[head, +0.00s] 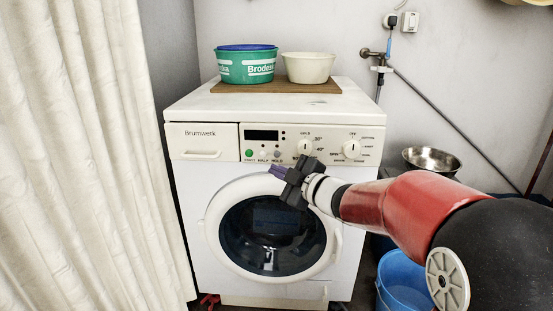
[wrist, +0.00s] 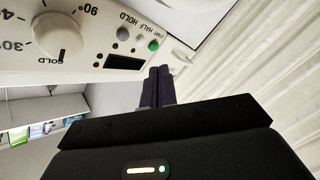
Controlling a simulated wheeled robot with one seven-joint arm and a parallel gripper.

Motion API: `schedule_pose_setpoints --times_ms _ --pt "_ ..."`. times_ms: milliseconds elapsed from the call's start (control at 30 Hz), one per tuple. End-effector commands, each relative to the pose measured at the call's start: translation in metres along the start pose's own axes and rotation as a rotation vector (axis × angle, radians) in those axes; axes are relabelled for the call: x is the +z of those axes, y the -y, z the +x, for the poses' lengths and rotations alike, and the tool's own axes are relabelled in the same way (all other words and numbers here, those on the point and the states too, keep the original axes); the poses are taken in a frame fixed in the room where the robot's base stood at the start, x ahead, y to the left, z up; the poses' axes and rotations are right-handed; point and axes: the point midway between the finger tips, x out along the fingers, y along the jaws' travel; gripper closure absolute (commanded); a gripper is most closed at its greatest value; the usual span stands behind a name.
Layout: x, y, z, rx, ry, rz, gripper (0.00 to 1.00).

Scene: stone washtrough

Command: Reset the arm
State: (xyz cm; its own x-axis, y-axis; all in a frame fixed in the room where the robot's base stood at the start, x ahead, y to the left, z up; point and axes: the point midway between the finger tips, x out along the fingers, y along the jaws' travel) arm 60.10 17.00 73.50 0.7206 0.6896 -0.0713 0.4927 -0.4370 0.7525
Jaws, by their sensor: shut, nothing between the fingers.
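My gripper (head: 278,171) is at the end of my red and black arm, in front of the washing machine (head: 185,200). Its purple fingers are together with nothing between them. In the head view they point left, just below the control panel and above the round door (head: 222,215), which is closed. In the wrist view the shut fingers (wrist: 158,84) lie near the panel (wrist: 85,72), where a knob (wrist: 57,36) and a green button (wrist: 153,45) show. I cannot tell the exact gap between the fingertips and the machine.
A green tub (head: 232,70) and a cream bowl (head: 308,68) stand on a wooden board (head: 270,88) on the machine. A cream curtain (head: 80,150) hangs at the left. A steel bowl (head: 432,158) and a blue bucket (head: 400,280) are at the right, beside my arm.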

Motion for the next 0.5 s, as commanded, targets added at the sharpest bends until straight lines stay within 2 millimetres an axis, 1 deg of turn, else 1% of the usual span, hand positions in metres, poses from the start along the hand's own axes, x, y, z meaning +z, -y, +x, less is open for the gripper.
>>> schedule_pose_setpoints --times_ms 367,467,500 --pt "-0.002 0.001 -0.003 0.003 0.005 0.001 1.0" --pt "-0.001 -0.01 -0.013 0.039 0.057 0.018 1.0" --pt "0.001 -0.018 -0.021 0.067 0.102 0.035 1.0"
